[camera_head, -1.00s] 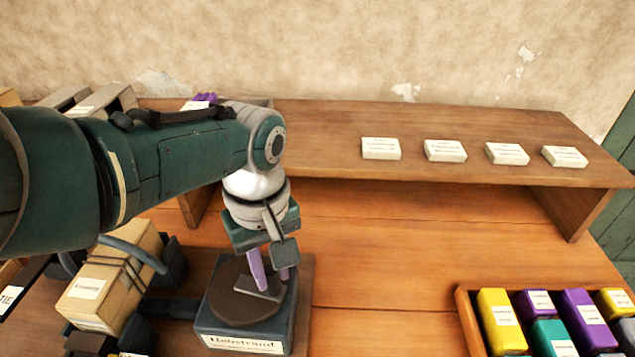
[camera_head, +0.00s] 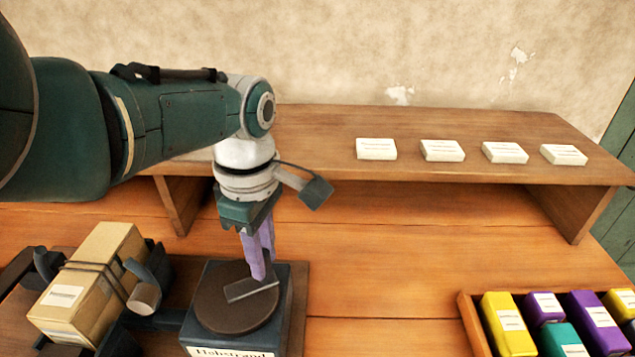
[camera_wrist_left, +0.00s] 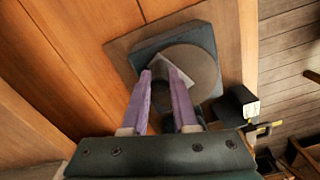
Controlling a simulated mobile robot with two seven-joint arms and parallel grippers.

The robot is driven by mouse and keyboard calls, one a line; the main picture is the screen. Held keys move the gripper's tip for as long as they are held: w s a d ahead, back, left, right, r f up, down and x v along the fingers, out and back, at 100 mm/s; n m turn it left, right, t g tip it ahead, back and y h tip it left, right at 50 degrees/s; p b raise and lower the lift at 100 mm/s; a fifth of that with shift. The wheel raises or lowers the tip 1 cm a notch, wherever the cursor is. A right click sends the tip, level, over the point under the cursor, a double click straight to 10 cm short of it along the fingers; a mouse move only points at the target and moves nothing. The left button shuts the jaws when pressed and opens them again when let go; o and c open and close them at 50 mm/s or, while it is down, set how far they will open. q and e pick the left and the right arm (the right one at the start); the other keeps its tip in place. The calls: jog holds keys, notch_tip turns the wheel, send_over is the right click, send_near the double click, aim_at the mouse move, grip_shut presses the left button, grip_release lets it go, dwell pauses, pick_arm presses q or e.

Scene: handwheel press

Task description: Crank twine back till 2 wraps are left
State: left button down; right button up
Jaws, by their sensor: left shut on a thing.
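My left gripper (camera_head: 262,272) points down and is shut on the handle of the metal crank arm (camera_head: 250,291). The handle itself is hidden between the purple fingers. The crank arm lies on a round brown disc (camera_head: 222,314) on top of a dark blue box with a name label (camera_head: 232,352). The left wrist view also shows the fingers (camera_wrist_left: 160,80) at the crank arm (camera_wrist_left: 184,95) and the disc (camera_wrist_left: 208,65). A tan parcel (camera_head: 105,243) with dark twine (camera_head: 78,268) around it sits at left between dark holders; its wraps cannot be counted surely. My right gripper is out of view.
A wooden shelf (camera_head: 330,168) with several white cards runs along the wall behind. A tray (camera_head: 467,322) of yellow, purple and teal blocks stands at the front right. The bench between the crank box and the tray is clear.

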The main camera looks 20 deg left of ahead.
pick_arm(q)
jog(key=shift+w, duration=0.1)
dwell(0.4)
jog(key=c, duration=0.7)
grip_release()
notch_tip(320, 180, up, 9)
jog(key=p, duration=0.6)
jog(key=shift+f, duration=0.1)
jog(key=shift+r+p, duration=0.45)
jog(key=shift+r, duration=0.15)
